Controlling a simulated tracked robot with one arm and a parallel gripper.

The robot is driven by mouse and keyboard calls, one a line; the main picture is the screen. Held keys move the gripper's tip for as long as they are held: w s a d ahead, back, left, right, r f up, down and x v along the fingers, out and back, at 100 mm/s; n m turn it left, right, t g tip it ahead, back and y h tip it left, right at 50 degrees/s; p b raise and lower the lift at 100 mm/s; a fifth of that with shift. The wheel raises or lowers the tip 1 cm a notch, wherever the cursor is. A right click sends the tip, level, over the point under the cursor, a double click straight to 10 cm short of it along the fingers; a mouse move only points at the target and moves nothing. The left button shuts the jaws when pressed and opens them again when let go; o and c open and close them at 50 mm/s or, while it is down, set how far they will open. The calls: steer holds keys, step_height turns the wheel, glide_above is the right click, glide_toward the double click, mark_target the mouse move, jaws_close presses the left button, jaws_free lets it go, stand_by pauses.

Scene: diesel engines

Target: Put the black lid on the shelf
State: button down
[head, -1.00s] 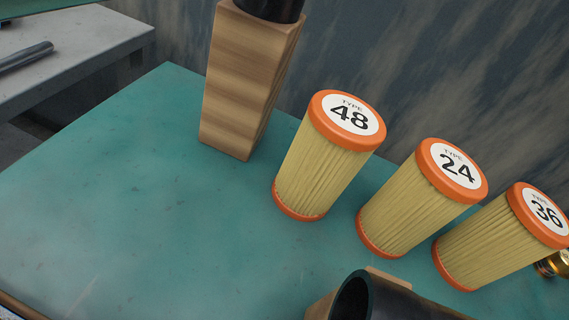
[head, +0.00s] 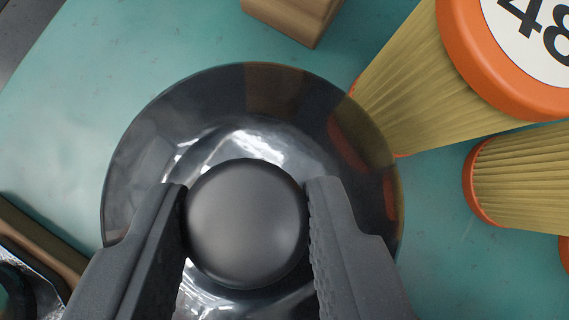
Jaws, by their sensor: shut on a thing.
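The black lid (head: 150,150) is a glossy round disc with a domed matte knob (head: 247,225) at its middle. It fills the centre of the head view, seen from above. My gripper (head: 247,208) has one finger on each side of the knob and is shut on it. The lid covers part of the teal surface (head: 75,120), and its height above that surface is hard to tell. The lid's right rim is close to a pleated filter, with orange and yellow reflections on it. I cannot make out which surface is the shelf.
A yellow filter with an orange cap marked 48 (head: 425,95) stands at the upper right. Another yellow filter (head: 520,180) is at the right edge. A wooden block (head: 292,15) is at the top. A wood-edged dark object (head: 35,245) lies at lower left. The teal surface is clear at upper left.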

steer(key=shift+s+d, duration=0.15)
steer(key=shift+d, duration=0.25)
steer(key=f, duration=0.1)
steer(key=f+b, duration=0.1)
steer(key=f, duration=0.3)
steer(key=shift+w+d+f, duration=0.1)
steer(key=shift+w+d, duration=0.2)
steer(key=shift+w, duration=0.05)
steer(key=c, duration=1)
jaws_free()
steer(key=v, duration=1.2)
steer(key=shift+s+p, duration=0.2)
steer(key=shift+p, duration=0.15)
steer(key=shift+a, duration=0.1)
